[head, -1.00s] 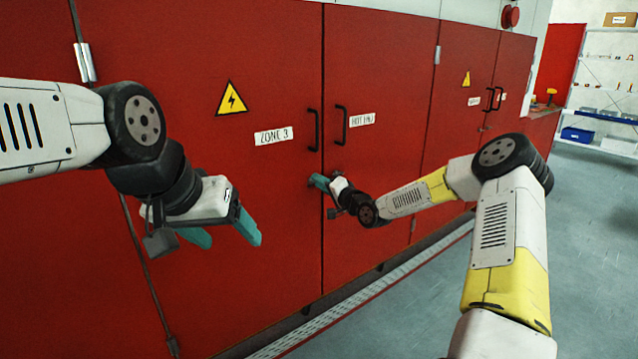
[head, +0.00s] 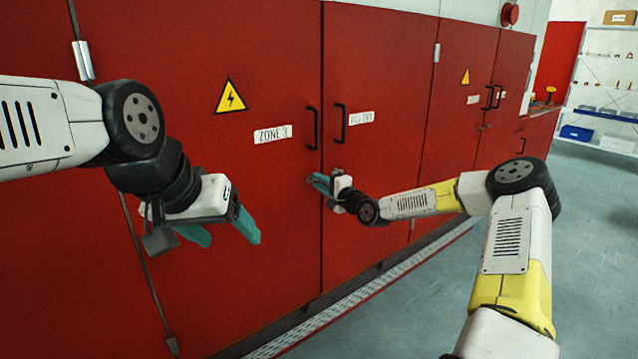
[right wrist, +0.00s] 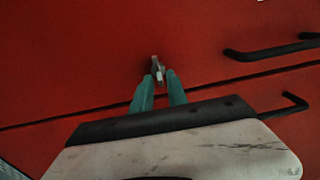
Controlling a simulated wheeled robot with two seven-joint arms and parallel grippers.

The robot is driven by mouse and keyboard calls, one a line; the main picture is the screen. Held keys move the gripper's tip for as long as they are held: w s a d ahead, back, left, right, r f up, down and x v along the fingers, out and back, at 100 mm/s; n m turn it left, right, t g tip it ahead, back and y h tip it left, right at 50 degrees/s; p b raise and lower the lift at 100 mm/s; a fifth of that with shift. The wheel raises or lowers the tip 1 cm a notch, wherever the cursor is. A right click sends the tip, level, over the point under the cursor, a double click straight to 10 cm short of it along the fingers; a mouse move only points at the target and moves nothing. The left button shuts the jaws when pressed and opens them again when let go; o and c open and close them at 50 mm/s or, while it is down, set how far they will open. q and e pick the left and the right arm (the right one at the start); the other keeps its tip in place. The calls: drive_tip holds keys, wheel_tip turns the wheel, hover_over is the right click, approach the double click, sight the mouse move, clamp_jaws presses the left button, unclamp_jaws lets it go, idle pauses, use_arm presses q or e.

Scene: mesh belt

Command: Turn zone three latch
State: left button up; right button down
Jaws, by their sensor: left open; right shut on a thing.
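The zone three door (head: 240,200) is a red cabinet door with a white "ZONE 3" label (head: 272,133) and a black bar handle (head: 313,128). The small metal latch (right wrist: 157,68) shows in the right wrist view between the teal fingertips. My right gripper (head: 318,182) is shut on the latch, below the handles near the door seam; it also shows in the right wrist view (right wrist: 159,82). In the head view the fingers hide the latch. My left gripper (head: 222,236) is open and empty in front of the zone three door.
A second red door with a black handle (head: 340,124) and a white label (head: 361,117) adjoins on the right. A yellow warning triangle (head: 231,97) is above the label. A pale grating (head: 345,308) runs along the cabinet base. Floor (head: 410,310) is free at right.

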drive_tip(key=c, duration=1.6)
unclamp_jaws()
drive_tip(key=shift+d, duration=0.1)
drive_tip(key=v, duration=0.7)
drive_tip(key=shift+s+d, duration=0.2)
drive_tip(key=shift+s, duration=0.1)
